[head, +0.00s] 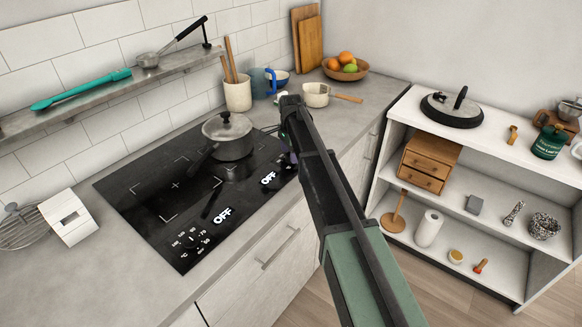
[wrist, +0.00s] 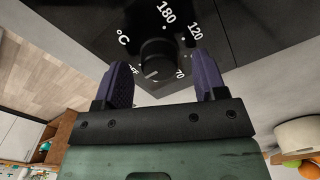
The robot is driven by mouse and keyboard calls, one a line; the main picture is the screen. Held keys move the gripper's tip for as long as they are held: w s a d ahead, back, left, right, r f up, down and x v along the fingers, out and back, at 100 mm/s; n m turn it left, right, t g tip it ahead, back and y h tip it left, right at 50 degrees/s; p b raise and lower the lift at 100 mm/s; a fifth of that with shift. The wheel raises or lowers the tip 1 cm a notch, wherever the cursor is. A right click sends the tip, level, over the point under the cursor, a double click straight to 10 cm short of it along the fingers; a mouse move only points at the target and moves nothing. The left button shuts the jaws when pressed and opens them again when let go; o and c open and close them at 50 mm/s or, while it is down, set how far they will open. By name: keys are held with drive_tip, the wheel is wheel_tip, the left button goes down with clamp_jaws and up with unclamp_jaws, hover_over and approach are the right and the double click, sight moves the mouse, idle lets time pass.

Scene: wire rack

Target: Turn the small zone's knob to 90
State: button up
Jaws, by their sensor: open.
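The black glass cooktop (head: 140,200) has a dial at its front left corner (head: 190,241), with printed numbers and an OFF display (head: 223,216). A second OFF display (head: 268,178) glows near the right end, by my gripper (head: 289,138), which hides the dial there. In the wrist view a round black knob (wrist: 157,56) stands between the purple fingers of my gripper (wrist: 161,68). They are open on either side, apart from it. Marks 180, 120, 70, °C and a partly covered OFF ring the knob. Its pale pointer line appears near OFF.
A lidded pot (head: 228,138) stands on the cooktop, left of my gripper. A small pan (head: 316,95), utensil crock (head: 238,95) and fruit bowl (head: 345,69) are on the counter behind. A white timer-like box (head: 68,217) lies at the left.

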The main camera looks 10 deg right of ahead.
drive_tip(key=shift+f, duration=0.7)
drive_tip(key=shift+r, duration=0.15)
drive_tip(key=shift+c, duration=0.2)
drive_tip(key=c, duration=0.9)
